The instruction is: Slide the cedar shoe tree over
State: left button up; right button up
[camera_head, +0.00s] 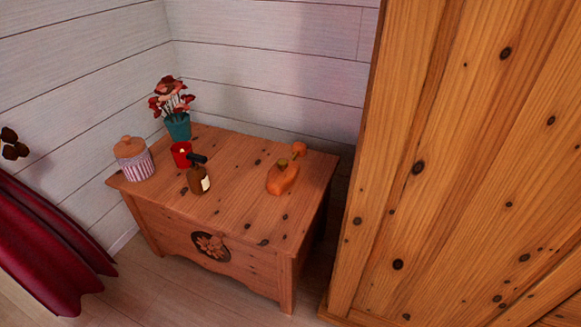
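The cedar shoe tree (282,179) is an orange-brown wooden piece lying on the right part of a wooden chest's top (235,205). It has a rounded front block and a knob (299,149) at its far end. A small dull-gold part shows on its upper side. Open wood surrounds it on the chest top. Neither of my grippers shows in the head view.
A tall wooden wardrobe (450,170) rises at right. Dark red fabric (50,245) hangs at left.

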aim_at(278, 182)
jog(key=i+j, duration=0.25)
jog(key=i+j+z, duration=0.1)
jog(key=j, duration=0.35)
jog(key=i+j, duration=0.35)
jog(key=z, duration=0.05)
